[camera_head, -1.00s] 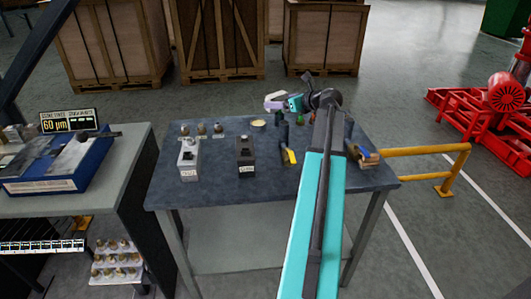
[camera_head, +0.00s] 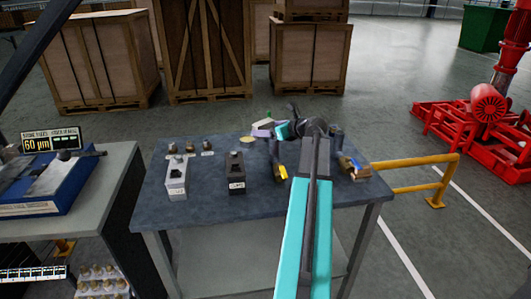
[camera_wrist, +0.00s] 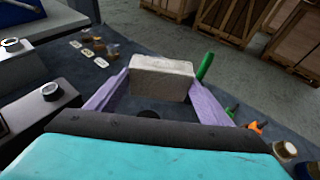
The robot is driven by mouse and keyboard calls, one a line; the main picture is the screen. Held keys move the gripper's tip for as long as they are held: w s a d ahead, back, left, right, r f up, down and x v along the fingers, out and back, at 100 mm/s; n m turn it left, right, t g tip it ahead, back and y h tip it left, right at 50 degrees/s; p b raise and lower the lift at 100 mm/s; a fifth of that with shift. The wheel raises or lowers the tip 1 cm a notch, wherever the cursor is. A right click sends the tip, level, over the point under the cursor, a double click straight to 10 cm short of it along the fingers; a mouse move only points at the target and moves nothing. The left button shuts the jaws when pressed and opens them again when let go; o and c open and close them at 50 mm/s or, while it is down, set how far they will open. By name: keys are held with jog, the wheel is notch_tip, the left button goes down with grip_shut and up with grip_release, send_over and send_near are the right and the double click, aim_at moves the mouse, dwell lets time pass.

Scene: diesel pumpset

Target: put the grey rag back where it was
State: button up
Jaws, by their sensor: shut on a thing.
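The grey rag (camera_wrist: 162,78) shows in the wrist view as a pale, folded, block-shaped piece. It sits between the two lavender fingers of my gripper (camera_wrist: 161,84), which are shut on it. In the head view my gripper (camera_head: 262,128) is over the back part of the dark blue-grey workbench (camera_head: 225,210). My arm hides part of the bench there. I cannot tell whether the rag touches the bench top.
A grey box (camera_head: 176,177) and a black box (camera_head: 236,175) stand on the bench, with several small knobs behind them. A green cylinder (camera_wrist: 205,66) is close to the right finger. A yellow-marked tool (camera_head: 280,173) lies near my arm. A yellow rail (camera_head: 415,174) stands at right.

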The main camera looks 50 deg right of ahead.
jog(key=shift+f, duration=2.4)
jog(key=shift+f, duration=0.1)
jog(key=shift+f, duration=1.8)
jog(key=o, duration=0.9)
jog(key=shift+f, duration=0.1)
jog(key=v, duration=1.2)
jog(key=shift+b, duration=0.35)
